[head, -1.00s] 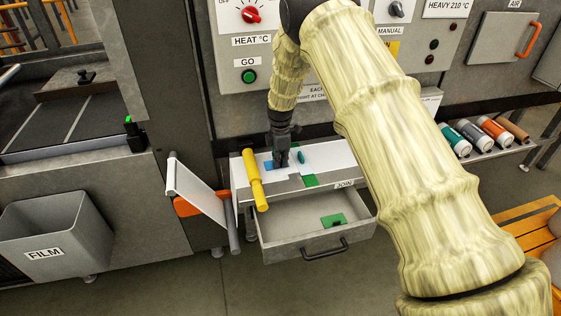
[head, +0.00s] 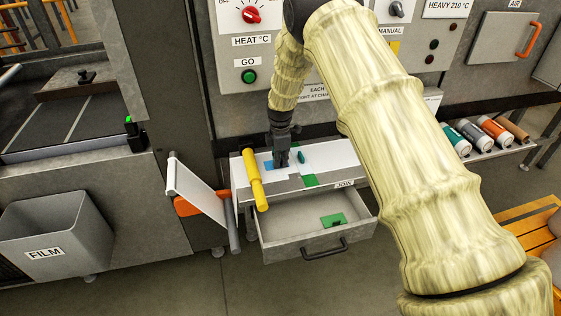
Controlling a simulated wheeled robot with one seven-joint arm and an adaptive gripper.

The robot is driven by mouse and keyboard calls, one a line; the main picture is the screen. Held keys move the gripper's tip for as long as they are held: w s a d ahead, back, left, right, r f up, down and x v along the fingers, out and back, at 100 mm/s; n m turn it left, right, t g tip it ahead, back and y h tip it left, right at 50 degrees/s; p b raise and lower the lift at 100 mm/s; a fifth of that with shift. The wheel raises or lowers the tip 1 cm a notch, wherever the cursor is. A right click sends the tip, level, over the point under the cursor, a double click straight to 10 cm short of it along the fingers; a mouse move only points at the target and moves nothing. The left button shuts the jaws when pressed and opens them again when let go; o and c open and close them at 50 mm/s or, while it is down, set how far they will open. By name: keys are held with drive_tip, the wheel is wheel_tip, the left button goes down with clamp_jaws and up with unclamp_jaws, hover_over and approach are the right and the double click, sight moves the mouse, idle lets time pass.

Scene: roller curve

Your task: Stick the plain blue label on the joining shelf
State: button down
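The joining shelf (head: 340,172) is a pale ledge marked JOIN below the control panel. A small flat blue piece (head: 268,166), which looks like the plain blue label, shows at its left part, just left of my gripper. My gripper (head: 281,163) points down at the shelf, its dark fingers low at the surface. It hides part of the blue piece, and I cannot tell whether the fingers grip it or are open. A small dark green-teal piece (head: 301,157) lies just right of the gripper on a pale bluish patch.
An open drawer (head: 285,234) below holds a green piece (head: 333,220). Coloured rolls (head: 474,135) lie on a rack at right.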

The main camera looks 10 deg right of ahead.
drive_tip(key=shift+f, duration=0.2)
idle(0.6)
drive_tip(key=c, duration=1.6)
unclamp_jaws()
drive_tip(key=shift+o, duration=0.6)
drive_tip(key=o, duration=0.5)
drive_tip(key=shift+r, duration=0.15)
drive_tip(key=shift+r+p, duration=2.35)
drive_tip(key=shift+r, duration=2)
